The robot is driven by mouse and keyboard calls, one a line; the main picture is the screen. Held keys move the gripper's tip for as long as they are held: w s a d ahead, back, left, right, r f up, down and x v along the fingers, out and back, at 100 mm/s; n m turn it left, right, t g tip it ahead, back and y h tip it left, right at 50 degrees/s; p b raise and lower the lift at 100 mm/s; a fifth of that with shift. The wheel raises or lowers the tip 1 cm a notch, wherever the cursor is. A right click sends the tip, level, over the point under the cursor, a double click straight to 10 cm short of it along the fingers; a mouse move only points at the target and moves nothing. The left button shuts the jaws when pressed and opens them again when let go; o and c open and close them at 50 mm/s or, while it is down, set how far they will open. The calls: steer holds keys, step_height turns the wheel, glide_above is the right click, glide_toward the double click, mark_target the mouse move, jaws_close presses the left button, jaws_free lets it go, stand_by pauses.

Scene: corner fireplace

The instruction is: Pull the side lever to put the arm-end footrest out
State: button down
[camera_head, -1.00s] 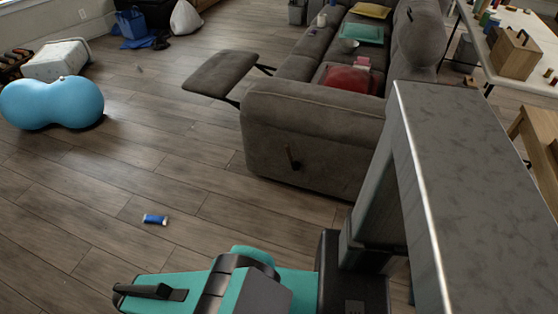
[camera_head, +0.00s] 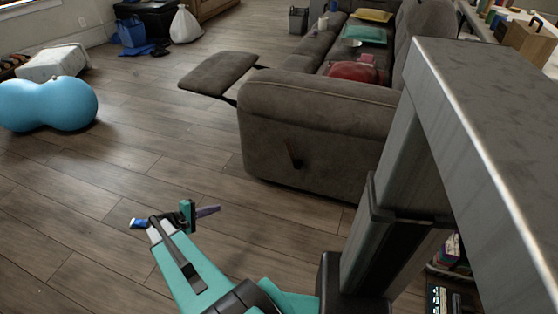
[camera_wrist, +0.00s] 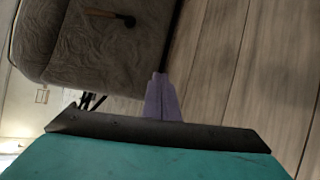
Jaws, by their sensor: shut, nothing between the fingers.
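The grey sofa (camera_head: 310,130) stands with its arm end facing me. The side lever (camera_head: 295,158) is a small dark handle low on that end panel; the wrist view shows it as a brown-tipped handle (camera_wrist: 112,16) at the top. The footrest (camera_head: 220,73) at the arm end is out, raised level in front of the seat. My gripper (camera_head: 207,211) is shut and empty, above the floor in front of the sofa and left of and below the lever in the picture. It is apart from the lever. Its purple fingers (camera_wrist: 162,96) point toward the sofa's lower edge in the wrist view.
A blue peanut ball (camera_head: 45,105) is at the left. A red cushion (camera_head: 355,73) lies on the seat. Open floor lies between the ball and sofa.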

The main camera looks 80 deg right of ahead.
mark_target(291, 155)
steer(key=s+d+r+g+h+b, duration=0.1)
steer(key=s+d+r+b, duration=0.1)
steer(key=d, duration=0.5)
steer(key=s+d+r+m+g+h+b, duration=0.1)
steer(key=s+d+r+g+b, duration=0.1)
steer(key=s+d+b, duration=0.2)
steer(key=s+d+r+m+g+h+b, duration=0.1)
steer(key=s+d+r+g+h+b, duration=0.1)
steer(key=s+d, duration=0.4)
steer(key=d, duration=0.5)
steer(key=shift+s+d+b, duration=0.3)
steer(key=shift+d+b, duration=0.05)
steer(key=shift+b, duration=0.05)
steer(key=shift+s+d, duration=0.1)
steer(key=s+a+b+x, duration=0.2)
steer(key=b+x, duration=0.2)
steer(key=x, duration=0.8)
steer(key=shift+d+r+b, duration=0.2)
steer(key=shift+r+b, duration=0.15)
steer(key=shift+r, duration=0.1)
steer(key=shift+s, duration=0.15)
steer(key=shift+r, duration=0.1)
